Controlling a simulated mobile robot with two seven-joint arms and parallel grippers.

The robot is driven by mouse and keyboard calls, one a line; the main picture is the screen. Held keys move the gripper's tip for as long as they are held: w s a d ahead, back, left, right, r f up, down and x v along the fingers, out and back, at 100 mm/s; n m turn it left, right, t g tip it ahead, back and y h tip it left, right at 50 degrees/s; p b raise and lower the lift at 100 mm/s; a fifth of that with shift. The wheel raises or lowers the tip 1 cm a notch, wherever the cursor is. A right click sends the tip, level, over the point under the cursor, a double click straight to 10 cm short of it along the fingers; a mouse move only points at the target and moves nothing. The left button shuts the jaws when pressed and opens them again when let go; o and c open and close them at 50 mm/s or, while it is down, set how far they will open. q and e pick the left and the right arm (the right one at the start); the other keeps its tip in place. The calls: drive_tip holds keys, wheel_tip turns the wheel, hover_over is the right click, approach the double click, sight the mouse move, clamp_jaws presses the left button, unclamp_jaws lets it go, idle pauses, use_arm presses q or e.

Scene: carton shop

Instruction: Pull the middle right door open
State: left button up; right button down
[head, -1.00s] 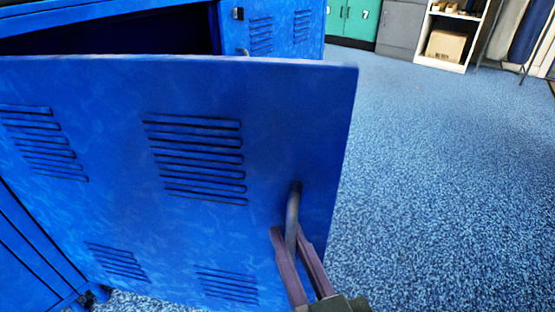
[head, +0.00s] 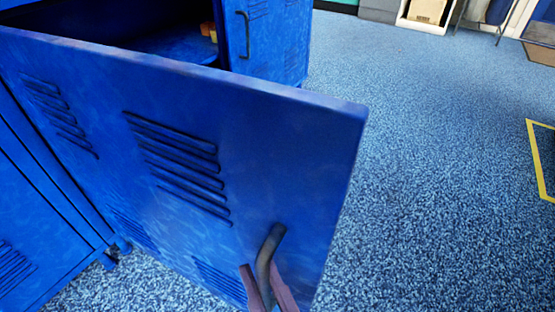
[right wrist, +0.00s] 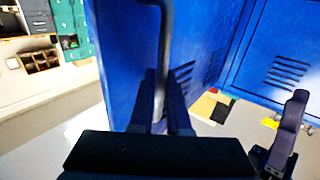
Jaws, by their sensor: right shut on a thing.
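The blue locker door (head: 290,150), with vent slots, stands open, swung out from the locker. Its dark bent handle (head: 268,250) is near the free edge. My right gripper (head: 266,285) is shut on the handle's lower part, at the bottom of the head view. In the right wrist view the handle (right wrist: 166,40) runs down between the fingers of that gripper (right wrist: 166,110), beside the door (right wrist: 120,70). My left gripper is not in the head view; a dark purple finger, seemingly of my left gripper (right wrist: 290,125), shows at the right of the right wrist view, its opening unclear.
Behind the door the locker's inside is dark, with a blue shelf (head: 175,47) and small orange and yellow items (head: 209,31). Another blue door (head: 265,40) with a handle is beyond. The speckled blue floor (head: 430,150) at right is clear up to a yellow floor marking (head: 538,165).

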drive_tip(key=shift+f, duration=0.1)
drive_tip(key=c, duration=1.3)
unclamp_jaws()
drive_tip(key=shift+o, duration=0.7)
drive_tip(key=shift+s+d, duration=0.1)
drive_tip(key=shift+s, duration=0.15)
drive_tip(key=p+v, duration=0.2)
drive_tip(key=v, duration=0.7)
drive_tip(key=shift+s, duration=0.15)
